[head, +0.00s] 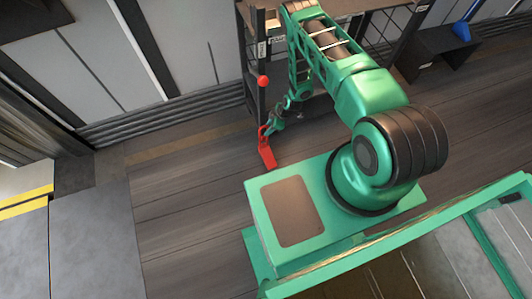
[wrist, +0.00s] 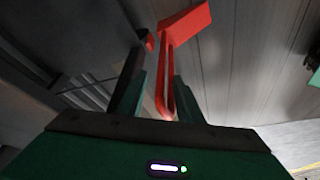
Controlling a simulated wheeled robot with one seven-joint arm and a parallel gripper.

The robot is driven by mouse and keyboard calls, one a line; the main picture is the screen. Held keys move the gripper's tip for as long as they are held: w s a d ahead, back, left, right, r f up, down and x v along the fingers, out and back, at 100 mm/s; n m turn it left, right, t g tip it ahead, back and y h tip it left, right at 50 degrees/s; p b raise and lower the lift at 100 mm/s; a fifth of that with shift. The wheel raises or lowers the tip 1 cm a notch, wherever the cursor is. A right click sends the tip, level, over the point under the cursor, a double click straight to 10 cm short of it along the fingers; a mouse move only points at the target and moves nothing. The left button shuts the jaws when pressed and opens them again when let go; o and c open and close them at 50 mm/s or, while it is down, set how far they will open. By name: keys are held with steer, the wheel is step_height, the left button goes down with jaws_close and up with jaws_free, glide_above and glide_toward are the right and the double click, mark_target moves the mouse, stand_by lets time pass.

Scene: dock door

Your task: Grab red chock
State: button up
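The red chock (head: 267,156) is a wedge with a long narrow loop handle, seen in the head view below the near post of the rack. Its wedge body also shows in the wrist view (wrist: 188,22), beyond my fingertips. My gripper (head: 275,125) is at the handle end of the chock. In the wrist view my two fingers (wrist: 157,85) are apart, with the red handle reaching back between them. The handle lies close to the right finger, and a gap shows on the left finger's side. I cannot tell whether the handle touches the right finger.
A dark rack (head: 256,50) stands beside my arm, with a round red knob (head: 263,81) on its post. A black stand (head: 437,52) with a blue item (head: 462,31) is at the upper right. The plank floor (head: 185,215) left of my base is clear.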

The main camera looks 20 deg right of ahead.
steer(key=shift+x, duration=1)
jaws_close()
steer(key=shift+a, duration=0.1)
stand_by(0.6)
